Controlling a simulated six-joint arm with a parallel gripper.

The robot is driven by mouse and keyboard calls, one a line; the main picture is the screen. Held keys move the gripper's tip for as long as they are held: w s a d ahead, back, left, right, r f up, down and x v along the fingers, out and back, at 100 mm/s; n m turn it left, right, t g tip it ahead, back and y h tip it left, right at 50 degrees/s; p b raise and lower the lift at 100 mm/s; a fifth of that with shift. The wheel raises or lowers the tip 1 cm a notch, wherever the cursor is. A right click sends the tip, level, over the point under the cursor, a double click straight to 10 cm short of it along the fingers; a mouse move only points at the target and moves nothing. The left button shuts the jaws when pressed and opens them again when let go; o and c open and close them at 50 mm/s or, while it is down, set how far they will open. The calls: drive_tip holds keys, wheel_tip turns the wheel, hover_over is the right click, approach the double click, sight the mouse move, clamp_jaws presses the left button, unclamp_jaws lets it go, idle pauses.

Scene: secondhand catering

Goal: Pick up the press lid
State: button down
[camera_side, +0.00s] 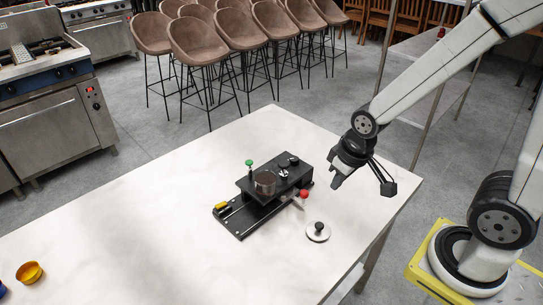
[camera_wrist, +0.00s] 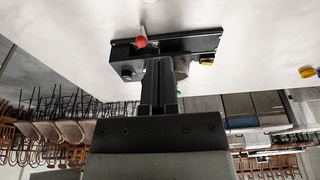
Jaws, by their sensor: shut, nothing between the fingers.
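The press lid (camera_side: 317,232) is a pale, round disc with a dark knob on top. It lies on the white table in front of and to the right of the black press machine (camera_side: 240,219). My gripper (camera_side: 336,183) hangs above the table, up and to the right of the lid and apart from it. Only a pale sliver, perhaps the lid, shows at that view's top edge; I cannot tell.
The machine carries a green knob (camera_side: 249,162), a red knob (camera_side: 304,194), a dark round pot (camera_side: 264,182) and a yellow block (camera_side: 221,206). A yellow cup (camera_side: 29,272) stands at the far left. The table (camera_side: 130,235) is clear between. Stools (camera_side: 200,43) stand behind it.

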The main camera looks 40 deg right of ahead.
idle(0.3)
drive_tip(key=shift+c, duration=1.6)
unclamp_jaws()
drive_tip(key=s+f+m+g+y, duration=0.4)
drive_tip(key=s+f+m+y, duration=0.45)
drive_tip(key=m, duration=0.55)
drive_tip(key=w+d+f+m+t, duration=0.1)
drive_tip(key=f+m+t, duration=0.1)
drive_tip(key=m+t, duration=0.2)
drive_tip(key=w+d+f+m+t, duration=0.2)
drive_tip(key=f+m+t, duration=0.1)
drive_tip(key=m, duration=0.5)
drive_tip(key=w+d+f+m+t+h, duration=0.1)
drive_tip(key=w+d+f+m+t, duration=0.1)
drive_tip(key=m+t, duration=0.3)
drive_tip(key=shift+w+d+f+m+t, duration=0.15)
drive_tip(key=shift+f+m+t, duration=0.15)
drive_tip(key=shift+f+m, duration=0.15)
drive_tip(key=shift+d+f+m+t+h, duration=0.3)
drive_tip(key=shift+d+m+h, duration=0.05)
